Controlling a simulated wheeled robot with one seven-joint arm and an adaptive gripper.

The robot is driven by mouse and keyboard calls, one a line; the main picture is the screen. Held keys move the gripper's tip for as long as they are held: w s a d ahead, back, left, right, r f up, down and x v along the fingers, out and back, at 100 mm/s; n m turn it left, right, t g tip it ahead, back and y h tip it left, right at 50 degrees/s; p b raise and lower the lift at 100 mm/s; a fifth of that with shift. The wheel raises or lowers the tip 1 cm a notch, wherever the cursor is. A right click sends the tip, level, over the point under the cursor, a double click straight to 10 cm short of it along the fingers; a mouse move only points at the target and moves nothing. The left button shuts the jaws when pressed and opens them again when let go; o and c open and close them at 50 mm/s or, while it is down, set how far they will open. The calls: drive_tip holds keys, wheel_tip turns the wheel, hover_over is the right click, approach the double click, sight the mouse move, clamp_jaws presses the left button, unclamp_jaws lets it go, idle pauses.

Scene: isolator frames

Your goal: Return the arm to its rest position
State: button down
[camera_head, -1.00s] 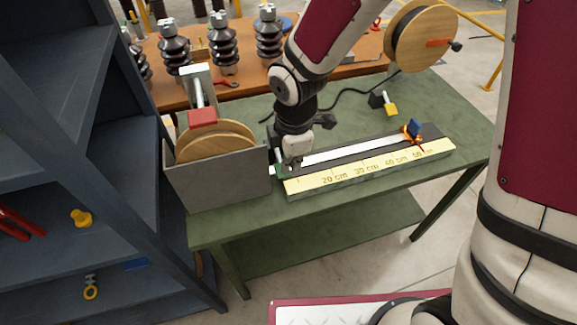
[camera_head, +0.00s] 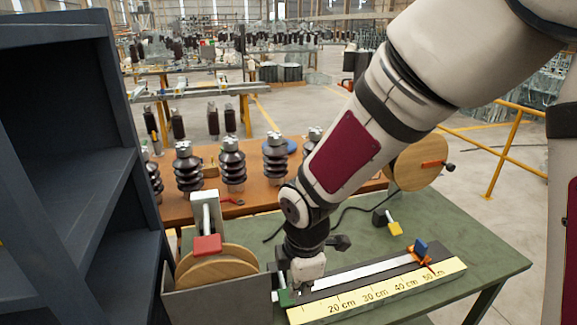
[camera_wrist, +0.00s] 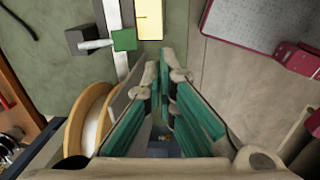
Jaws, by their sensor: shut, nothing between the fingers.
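My arm reaches down from the upper right in the head view, with its wrist low over the green bench (camera_head: 470,240). My gripper (camera_head: 303,283) is above the left end of the measuring board, near the green stop (camera_head: 287,298); in that view its fingers are hard to make out. In the wrist view my gripper (camera_wrist: 164,72) shows teal finger pads with the tips drawn together and nothing held. The green stop (camera_wrist: 124,39) and the yellow scale (camera_wrist: 148,18) lie beyond the tips, apart from them in the picture.
A grey box (camera_head: 215,302) holding a wooden reel (camera_head: 216,268) stands left of my wrist. Dark shelving (camera_head: 75,180) fills the left side. Several insulators stand on the brown table (camera_head: 255,196) behind. A wooden drum (camera_head: 415,163) is at the right. The bench's right part is mostly clear.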

drive_tip(key=s+d+r+m+t+h, duration=0.15)
drive_tip(key=s+d+r+m, duration=0.25)
drive_tip(key=d+r+m, duration=0.9)
drive_tip(key=s+d+r+m+t+y, duration=0.1)
drive_tip(key=s+d+r+m+t, duration=0.1)
drive_tip(key=s+r+m, duration=0.5)
drive_tip(key=s+d+r, duration=0.1)
drive_tip(key=s, duration=0.2)
drive_tip(key=shift+d+r+m, duration=0.15)
drive_tip(key=shift+r+m, duration=0.15)
drive_tip(key=shift+m, duration=0.1)
drive_tip(key=shift+t, duration=0.25)
